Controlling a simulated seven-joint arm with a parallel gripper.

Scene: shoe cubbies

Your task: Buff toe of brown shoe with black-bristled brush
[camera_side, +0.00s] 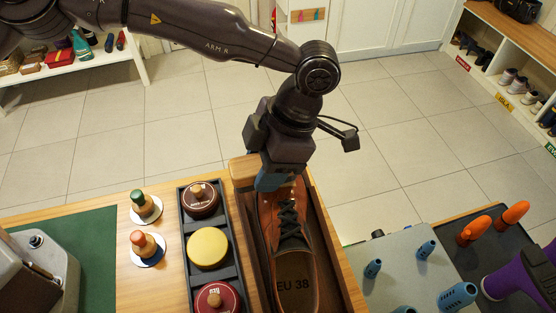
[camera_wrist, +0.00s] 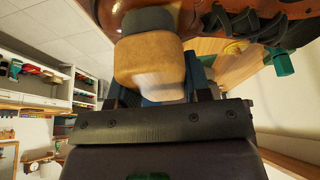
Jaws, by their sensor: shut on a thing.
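The brown shoe (camera_side: 269,226) with dark laces lies in a wooden tray (camera_side: 341,262), its toe at the far end and its "EU 38" insole toward the camera. My gripper (camera_side: 273,181) is over the toe in the side view, pointing down. In the wrist view my gripper (camera_wrist: 155,88) is shut on the brush's pale wooden block (camera_wrist: 149,62). The brush's dark bristles (camera_wrist: 148,20) are at the brown toe (camera_wrist: 190,14) and appear to touch it. In the side view my gripper hides the brush.
A black tray (camera_side: 232,270) of round tins (camera_side: 208,247) stands left of the shoe. Two small knobbed daubers (camera_side: 143,243) are farther left. A grey board (camera_side: 396,262) with blue pegs, orange-handled items (camera_side: 475,230) and a purple object (camera_side: 525,277) are at right.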

